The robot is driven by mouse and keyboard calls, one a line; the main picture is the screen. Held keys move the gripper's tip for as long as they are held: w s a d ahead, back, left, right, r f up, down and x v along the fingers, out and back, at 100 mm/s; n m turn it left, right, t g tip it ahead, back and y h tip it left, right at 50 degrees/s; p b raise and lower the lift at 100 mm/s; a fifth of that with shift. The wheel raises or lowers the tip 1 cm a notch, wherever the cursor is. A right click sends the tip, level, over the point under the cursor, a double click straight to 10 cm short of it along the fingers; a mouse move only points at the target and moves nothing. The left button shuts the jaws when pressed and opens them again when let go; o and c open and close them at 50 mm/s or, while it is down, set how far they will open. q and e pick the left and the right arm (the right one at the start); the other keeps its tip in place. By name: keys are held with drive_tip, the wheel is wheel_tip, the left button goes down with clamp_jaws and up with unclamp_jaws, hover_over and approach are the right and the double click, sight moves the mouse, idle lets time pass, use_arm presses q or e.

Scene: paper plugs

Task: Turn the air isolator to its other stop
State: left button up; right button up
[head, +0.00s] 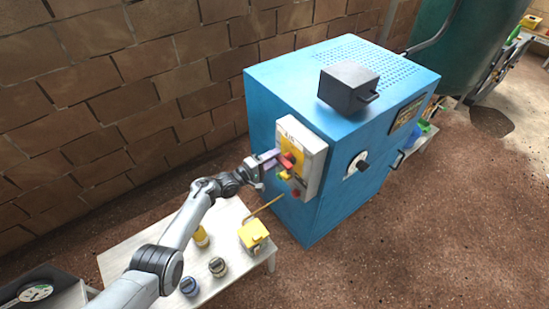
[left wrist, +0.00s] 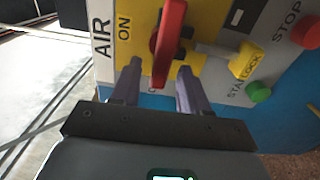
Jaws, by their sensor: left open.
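The air isolator is a red handle (head: 288,159) on a yellow plate, on a grey panel box (head: 313,158) fixed to the blue cabinet's side. In the left wrist view the red handle (left wrist: 168,40) points nearly along the fingers, beside the words AIR and ON. A yellow tag marked LOCK (left wrist: 246,60) sits right of it on a grey bar. My left gripper (head: 266,162) is open at the panel. In the wrist view its fingers (left wrist: 157,78) stand either side of the handle's near end; I cannot tell whether they touch it. My right gripper is not in view.
A green start button (left wrist: 259,92) and red stop button (left wrist: 306,30) sit close right of the isolator. The blue cabinet (head: 290,220) carries a dark box (head: 346,87) on top. A pale table (head: 140,255) below holds jars and a yellow box (head: 253,234).

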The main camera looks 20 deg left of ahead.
use_arm(q)
drive_tip(key=p+v, duration=0.4)
drive_tip(key=v, duration=0.6)
drive_tip(key=shift+s+a+f, duration=0.1)
drive_tip(key=shift+f, duration=0.05)
